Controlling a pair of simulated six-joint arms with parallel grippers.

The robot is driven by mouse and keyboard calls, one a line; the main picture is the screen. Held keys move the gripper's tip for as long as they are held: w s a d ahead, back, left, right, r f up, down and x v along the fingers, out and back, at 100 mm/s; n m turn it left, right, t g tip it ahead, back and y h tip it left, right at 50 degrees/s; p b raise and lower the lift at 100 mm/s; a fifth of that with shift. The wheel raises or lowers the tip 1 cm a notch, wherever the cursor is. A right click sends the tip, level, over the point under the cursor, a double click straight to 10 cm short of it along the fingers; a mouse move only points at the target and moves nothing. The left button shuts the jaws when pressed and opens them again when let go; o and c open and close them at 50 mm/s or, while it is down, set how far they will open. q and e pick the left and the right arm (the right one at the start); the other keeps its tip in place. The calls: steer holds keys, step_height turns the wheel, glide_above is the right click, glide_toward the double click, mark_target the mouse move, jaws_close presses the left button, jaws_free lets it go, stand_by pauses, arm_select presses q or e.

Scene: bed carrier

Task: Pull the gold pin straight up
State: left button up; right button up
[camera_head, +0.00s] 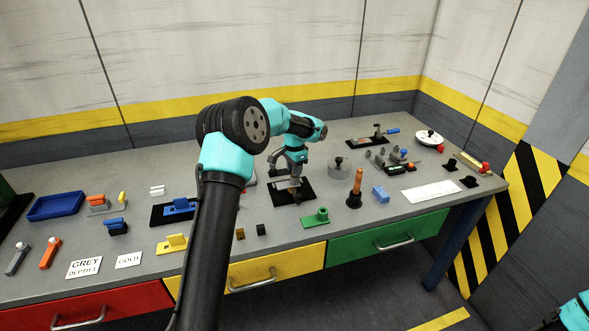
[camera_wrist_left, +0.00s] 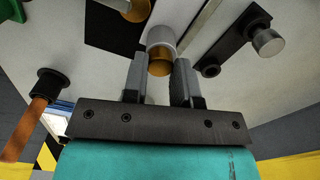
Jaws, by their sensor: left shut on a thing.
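My left gripper (camera_head: 293,192) points down over a black plate (camera_head: 280,193) near the middle of the bench. In the left wrist view, its two fingers (camera_wrist_left: 159,82) are shut on the gold pin (camera_wrist_left: 160,65). The pin's gold end shows between the fingers, beside a pale grey cylinder (camera_wrist_left: 162,36). The gripper hides most of the pin in the head view, and I cannot tell how deep the pin sits. My right gripper is not in view.
A grey round weight (camera_head: 339,167) and an orange-handled tool (camera_head: 356,188) stand to the right. A green block (camera_head: 316,217) lies in front. In the wrist view, another gold piece (camera_wrist_left: 135,12) sits close by. Cards lie along the front edge.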

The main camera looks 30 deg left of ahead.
arm_select(q)
steer(key=o, duration=0.3)
jaws_close()
steer(key=shift+r, duration=1.75)
stand_by(0.6)
steer(key=shift+r, duration=0.8)
